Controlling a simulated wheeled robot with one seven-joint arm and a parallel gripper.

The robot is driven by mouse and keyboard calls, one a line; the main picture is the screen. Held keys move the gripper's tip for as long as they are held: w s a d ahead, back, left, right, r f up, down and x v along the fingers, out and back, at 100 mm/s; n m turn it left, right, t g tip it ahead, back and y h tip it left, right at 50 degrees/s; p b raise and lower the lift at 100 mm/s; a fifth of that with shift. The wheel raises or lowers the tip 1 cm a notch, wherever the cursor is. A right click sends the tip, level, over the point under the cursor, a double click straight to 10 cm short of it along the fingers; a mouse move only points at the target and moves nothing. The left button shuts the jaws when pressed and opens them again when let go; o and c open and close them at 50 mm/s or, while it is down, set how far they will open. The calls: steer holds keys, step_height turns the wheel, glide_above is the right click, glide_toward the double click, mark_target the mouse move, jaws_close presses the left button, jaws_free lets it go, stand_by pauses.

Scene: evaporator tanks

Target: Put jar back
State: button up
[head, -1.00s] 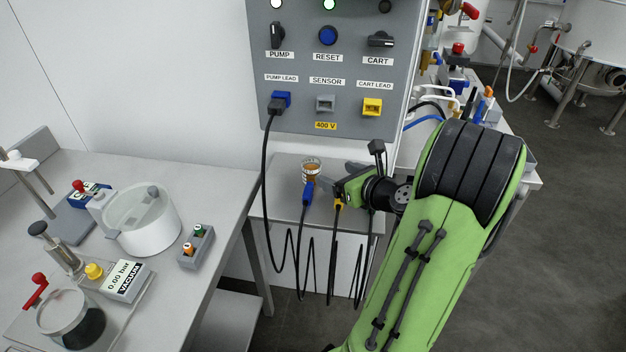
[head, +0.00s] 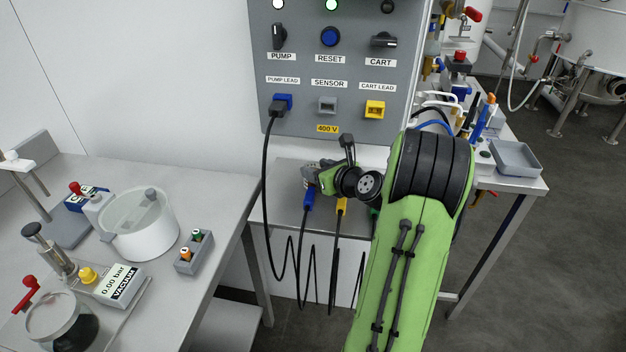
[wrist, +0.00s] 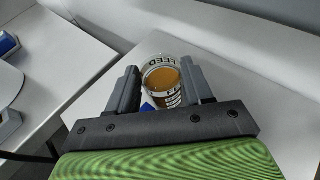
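The jar (wrist: 162,80) is a clear round jar of amber-brown contents with a white band lettered FEED. In the wrist view it stands between the two dark fingers of my gripper (wrist: 160,72), which are spread with narrow gaps at its sides. I see no clear grip on it. In the head view my gripper (head: 310,176) is over the small grey shelf (head: 285,220) below the control panel, and it hides most of the jar there.
The control panel (head: 340,75) rises behind. A bench (head: 215,185) with a white round vessel (head: 140,222) is at left. A grey tray (head: 515,158) lies on the right table.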

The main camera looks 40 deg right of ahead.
steer(key=c, duration=0.8)
steer(key=shift+o, duration=0.2)
steer(key=shift+r, duration=0.15)
steer(key=shift+r+p, duration=0.3)
steer(key=shift+r, duration=0.05)
step_height(320, 180, up, 3)
steer(key=shift+f+p, duration=0.1)
steer(key=shift+p, duration=0.8)
steer(key=s+a+p, duration=0.1)
steer(key=s+a, duration=0.1)
steer(key=s, duration=1.6)
steer(key=shift+a, duration=0.15)
